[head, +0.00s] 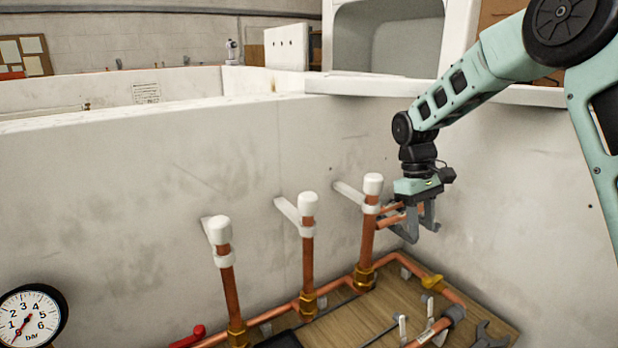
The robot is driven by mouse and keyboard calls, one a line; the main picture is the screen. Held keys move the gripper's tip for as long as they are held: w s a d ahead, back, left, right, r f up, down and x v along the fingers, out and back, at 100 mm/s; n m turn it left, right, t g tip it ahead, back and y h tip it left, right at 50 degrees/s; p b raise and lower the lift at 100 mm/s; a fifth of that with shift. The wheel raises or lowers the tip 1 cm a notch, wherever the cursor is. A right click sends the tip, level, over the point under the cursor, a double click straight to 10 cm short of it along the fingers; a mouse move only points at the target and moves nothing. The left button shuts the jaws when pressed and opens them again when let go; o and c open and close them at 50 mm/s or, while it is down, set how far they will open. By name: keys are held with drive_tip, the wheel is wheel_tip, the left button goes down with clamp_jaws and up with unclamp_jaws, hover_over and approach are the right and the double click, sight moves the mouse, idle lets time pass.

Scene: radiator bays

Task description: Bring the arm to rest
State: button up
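My arm reaches in from the upper right, its teal links bent at the elbow. My gripper (420,226) points down in front of the wall, just right of the rightmost copper riser (367,238). Its grey fingers look spread apart, and I see nothing clearly held between them. Short copper pieces (391,222) show between that riser and the fingers; I cannot tell whether the fingers touch them.
The middle riser (308,262) and left riser (230,290) stand upright with white caps and wall brackets. A pressure gauge (30,316) is at lower left. Tools, including a wrench (487,338), lie on the wooden board (405,298). The wall (540,190) right of the gripper is bare.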

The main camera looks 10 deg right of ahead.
drive_tip(key=s+a+m+t+y, duration=0.1)
drive_tip(key=s+a+m+t, duration=0.15)
drive_tip(key=s, duration=0.55)
drive_tip(key=s+a+m+t, duration=0.1)
drive_tip(key=s+a+t, duration=0.15)
drive_tip(key=s, duration=0.55)
drive_tip(key=s+a+r+n+g, duration=0.2)
drive_tip(key=s+a+n, duration=0.5)
drive_tip(key=s+a, duration=0.7)
drive_tip(key=a, duration=0.3)
drive_tip(key=shift+s+a+y, duration=0.2)
drive_tip(key=shift+y, duration=0.1)
